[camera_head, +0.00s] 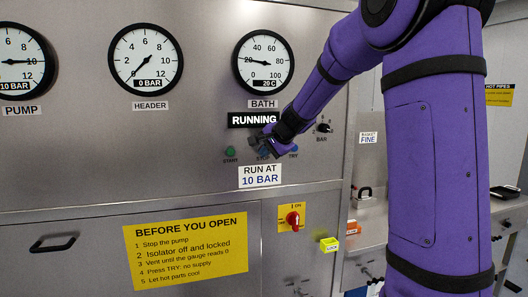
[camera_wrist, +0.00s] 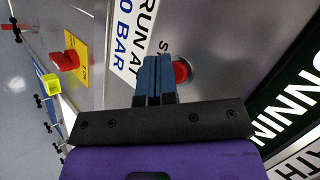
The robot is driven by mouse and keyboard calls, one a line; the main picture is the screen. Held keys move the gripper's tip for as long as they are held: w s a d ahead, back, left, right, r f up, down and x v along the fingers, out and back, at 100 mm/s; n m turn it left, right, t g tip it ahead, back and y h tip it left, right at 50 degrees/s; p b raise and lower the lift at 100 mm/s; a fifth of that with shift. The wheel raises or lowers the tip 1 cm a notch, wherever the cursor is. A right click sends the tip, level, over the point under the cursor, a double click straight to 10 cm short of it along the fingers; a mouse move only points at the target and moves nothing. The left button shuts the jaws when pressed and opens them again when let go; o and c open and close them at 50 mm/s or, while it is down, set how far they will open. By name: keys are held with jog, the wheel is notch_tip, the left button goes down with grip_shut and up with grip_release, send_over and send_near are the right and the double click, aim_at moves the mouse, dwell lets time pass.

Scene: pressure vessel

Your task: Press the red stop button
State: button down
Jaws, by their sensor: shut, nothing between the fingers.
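The red stop button (camera_wrist: 182,72) shows in the wrist view as a red disc in a dark ring, just right of my fingertips. My fingers cover its left part. In the head view it is hidden behind my gripper. My gripper (camera_wrist: 157,62) is shut and empty, its blue fingers together and pointing at the panel. In the head view my gripper (camera_head: 268,148) is at the panel below the RUNNING sign (camera_head: 252,120). I cannot tell whether the fingertips touch the button or the panel.
A green START button (camera_head: 230,152) is left of my gripper and a blue TRY button (camera_head: 293,150) right of it. A black BAR knob (camera_head: 324,128) is further right.

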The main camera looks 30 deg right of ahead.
jog(key=shift+w, duration=0.1)
dwell(0.5)
jog(key=shift+w+d, duration=0.1)
jog(key=shift+w, duration=0.2)
jog(key=shift+s, duration=0.4)
dwell(0.5)
jog(key=s+a, duration=0.2)
jog(key=s, duration=0.3)
jog(key=shift+s, duration=0.4)
dwell(0.6)
